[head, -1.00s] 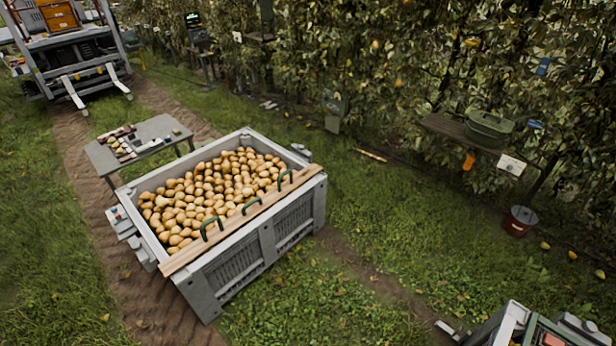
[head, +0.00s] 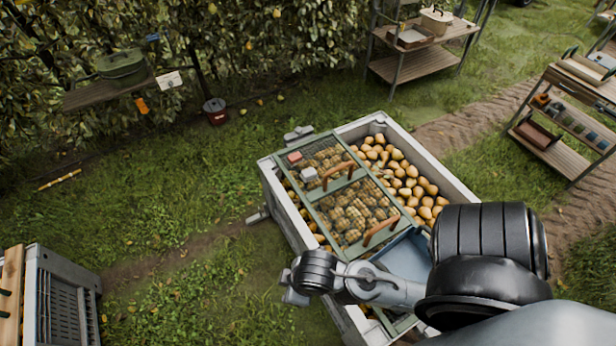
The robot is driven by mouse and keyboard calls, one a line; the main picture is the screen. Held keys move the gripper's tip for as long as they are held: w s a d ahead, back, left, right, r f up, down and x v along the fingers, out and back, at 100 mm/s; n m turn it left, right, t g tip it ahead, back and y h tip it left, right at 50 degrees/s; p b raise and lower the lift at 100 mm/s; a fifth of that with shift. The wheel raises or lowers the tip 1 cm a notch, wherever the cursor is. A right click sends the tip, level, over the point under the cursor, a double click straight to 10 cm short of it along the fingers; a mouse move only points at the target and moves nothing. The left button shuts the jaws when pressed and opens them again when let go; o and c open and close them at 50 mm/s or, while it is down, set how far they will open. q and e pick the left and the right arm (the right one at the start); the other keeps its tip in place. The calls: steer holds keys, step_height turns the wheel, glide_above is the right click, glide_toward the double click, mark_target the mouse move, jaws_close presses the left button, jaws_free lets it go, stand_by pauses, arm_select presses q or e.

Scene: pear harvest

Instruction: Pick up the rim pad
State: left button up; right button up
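I cannot tell for certain which thing is the rim pad. A small grey piece (head: 298,134) sits at the far left corner of the pear bin's rim (head: 455,182). A reddish block (head: 294,157) and a pale block (head: 309,174) rest on the green mesh-covered frame (head: 313,196) lying across the bin. My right arm reaches in from the lower right. Its gripper (head: 292,287) is over the near left side of the bin, small and dark, and its fingers are too unclear to read. My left gripper is not in view.
Another bin (head: 62,290) is at lower left. Shelves (head: 425,65) stand behind, with more at right (head: 560,150). Grass between the bins is open.

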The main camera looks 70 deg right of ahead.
stand_by(0.3)
steer(key=o, duration=1.1)
steer(key=shift+c, duration=0.2)
steer(key=shift+w, duration=0.15)
